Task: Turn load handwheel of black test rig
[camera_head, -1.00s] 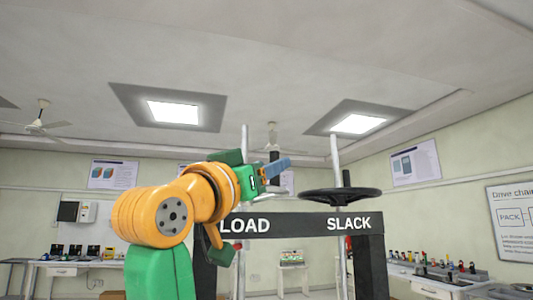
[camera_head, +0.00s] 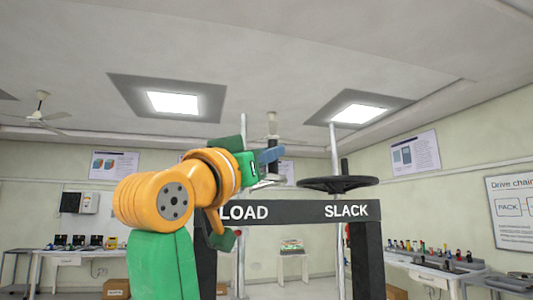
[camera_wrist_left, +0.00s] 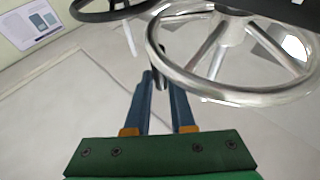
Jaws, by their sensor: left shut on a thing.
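The black test rig (camera_head: 290,212) has a crossbar lettered LOAD on the left and SLACK on the right. The load handwheel (camera_head: 268,184) is silver and sits above the LOAD end, partly hidden by my arm. In the left wrist view the load handwheel (camera_wrist_left: 225,95) shows its rim and spokes at upper right. My left gripper (camera_head: 272,154) has blue fingers. In the left wrist view its fingertips are shut on a dark upright handle (camera_wrist_left: 160,70) at the wheel's near rim. My right gripper is not in view.
A black handwheel (camera_head: 338,184) stands above the SLACK end, close to the right of my gripper; it also shows in the left wrist view (camera_wrist_left: 108,9). Thin upright rods (camera_head: 335,150) rise by the rig. Benches (camera_head: 440,272) stand along the walls.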

